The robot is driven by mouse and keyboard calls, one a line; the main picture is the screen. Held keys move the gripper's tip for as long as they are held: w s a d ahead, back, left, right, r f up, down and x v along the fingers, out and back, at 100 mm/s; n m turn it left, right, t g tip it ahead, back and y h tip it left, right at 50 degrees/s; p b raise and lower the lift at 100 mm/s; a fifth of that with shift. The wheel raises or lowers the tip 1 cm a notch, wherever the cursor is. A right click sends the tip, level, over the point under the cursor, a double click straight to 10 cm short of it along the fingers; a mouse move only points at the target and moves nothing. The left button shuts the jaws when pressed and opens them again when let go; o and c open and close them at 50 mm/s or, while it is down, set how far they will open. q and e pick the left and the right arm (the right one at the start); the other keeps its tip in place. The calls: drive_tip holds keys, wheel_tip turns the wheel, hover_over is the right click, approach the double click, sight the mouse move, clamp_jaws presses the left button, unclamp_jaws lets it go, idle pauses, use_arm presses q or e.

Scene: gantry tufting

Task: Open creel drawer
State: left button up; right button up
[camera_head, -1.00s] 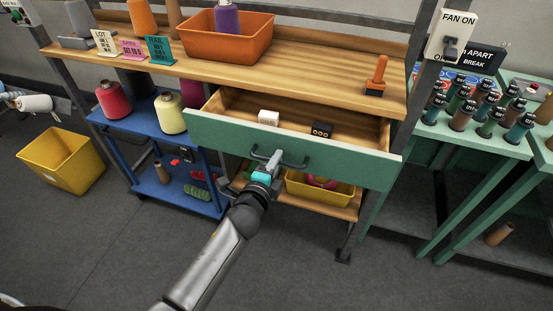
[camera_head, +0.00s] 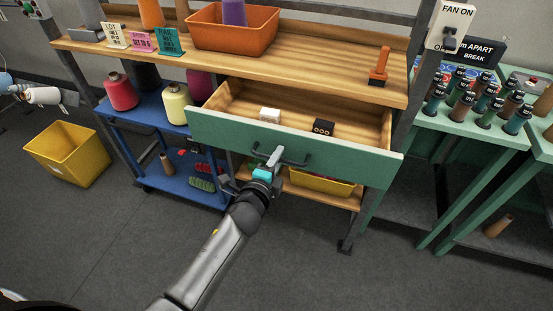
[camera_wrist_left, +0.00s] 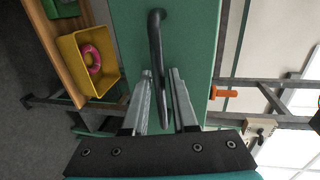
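The green-fronted creel drawer (camera_head: 230,130) under the wooden worktop stands well open, with its inside showing. A dark bar handle (camera_head: 295,161) is fixed to its front. The drawer front (camera_wrist_left: 195,30) fills the area behind. My right gripper does not show.
A white box (camera_head: 270,115) and a black box (camera_head: 323,127) lie inside the drawer. An orange bin (camera_head: 235,35) stands on the worktop. A blue cart (camera_head: 120,125) with cones is at left, green tables (camera_head: 475,130) at right. The floor in front is clear.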

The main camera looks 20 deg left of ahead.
use_arm(q)
drive_tip(key=shift+s, duration=0.1)
drive_tip(key=p+v, duration=0.1)
drive_tip(key=v, duration=1.4)
drive_tip(key=s+f+n+g+b, duration=0.1)
drive_tip(key=s+f+n+g, duration=0.3)
drive_tip(key=f, duration=1)
drive_tip(key=s+f+n+g+b, duration=0.25)
drive_tip(key=s+f, duration=0.35)
drive_tip(key=f, duration=0.7)
drive_tip(key=s+a+f+n+g, duration=0.1)
drive_tip(key=s+f+n+g, duration=0.3)
drive_tip(key=s+f, duration=0.4)
drive_tip(key=s+a+f+n+g+b, duration=0.1)
drive_tip(key=s+f+n+g, duration=0.3)
drive_tip(key=s+f, duration=0.5)
drive_tip(key=s+a+n, duration=0.1)
drive_tip(key=s, duration=0.4)
drive_tip(key=shift+s+a+f+y, duration=0.15)
drive_tip(key=shift+a+y, duration=0.05)
drive_tip(key=shift+y, duration=0.1)
